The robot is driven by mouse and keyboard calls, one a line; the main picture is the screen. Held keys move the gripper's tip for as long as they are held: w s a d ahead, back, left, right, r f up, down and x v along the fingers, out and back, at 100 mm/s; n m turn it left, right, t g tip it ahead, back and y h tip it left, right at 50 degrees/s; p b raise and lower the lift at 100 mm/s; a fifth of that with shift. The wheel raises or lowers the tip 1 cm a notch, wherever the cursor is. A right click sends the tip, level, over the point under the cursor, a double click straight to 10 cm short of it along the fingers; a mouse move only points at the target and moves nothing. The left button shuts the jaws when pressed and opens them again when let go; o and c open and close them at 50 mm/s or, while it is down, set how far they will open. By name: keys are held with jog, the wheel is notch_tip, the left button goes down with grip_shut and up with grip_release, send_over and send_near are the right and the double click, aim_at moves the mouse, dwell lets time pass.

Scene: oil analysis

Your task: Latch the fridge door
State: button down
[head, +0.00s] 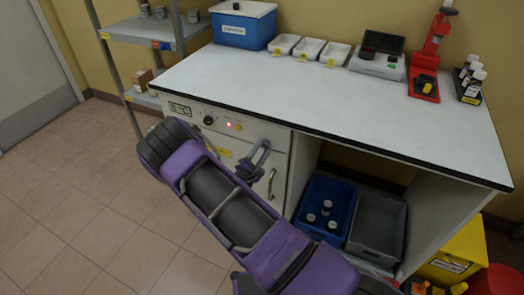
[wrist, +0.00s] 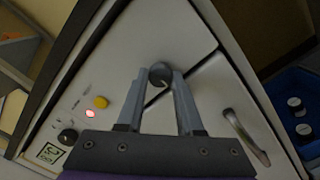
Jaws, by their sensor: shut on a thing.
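The fridge is the white unit under the left end of the bench. Its door (wrist: 205,100) carries a curved metal handle (wrist: 246,137), which also shows in the head view (head: 271,184). The door looks closed, with a thin dark seam between it and the panel above. A round dark grey latch knob (wrist: 160,73) sits near this seam. My gripper (wrist: 160,78) is shut on the knob, one finger on each side. In the head view my gripper (head: 258,154) reaches the fridge front, and my arm hides part of the door.
The control panel has a lit red lamp (wrist: 90,113), a yellow button (wrist: 101,102) and a black dial (wrist: 67,136). A blue crate (head: 318,232) with dark bottles and a grey crate (head: 376,222) stand right of the fridge. The bench edge (head: 330,143) overhangs. Floor at left is clear.

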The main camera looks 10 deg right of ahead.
jog(key=shift+m, duration=0.4)
jog(key=c, duration=0.6)
grip_release()
jog(key=shift+o, duration=0.2)
jog(key=r+v, duration=0.1)
jog(key=v, duration=1.6)
jog(key=shift+s+f+p, duration=0.2)
jog(key=shift+f+p, duration=0.15)
jog(key=shift+f, duration=0.05)
jog(key=shift+a, duration=0.1)
